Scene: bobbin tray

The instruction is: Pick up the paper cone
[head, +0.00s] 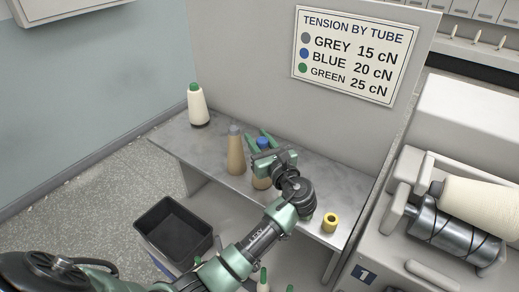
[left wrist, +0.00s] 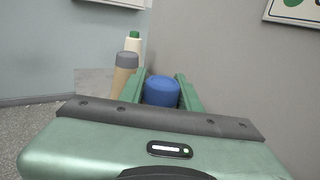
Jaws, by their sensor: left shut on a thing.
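A tan cone with a blue top (head: 261,182) is at the middle of the grey shelf (head: 300,172). My left gripper (head: 261,142) is shut on it near its blue top, one finger on each side. In the left wrist view the blue top (left wrist: 161,90) shows between the green fingers, and the body below is hidden. I cannot tell whether its base touches the shelf. A tan cone with a grey top (head: 236,155) stands just left of it. A cream cone with a green top (head: 198,107) stands at the far left end. My right gripper is not in view.
A yellow ring-shaped piece (head: 330,222) sits at the shelf's right end. A black bin (head: 174,230) is on the floor in front. A partition with a tension sign (head: 355,55) rises behind. A winding machine (head: 440,225) stands at right.

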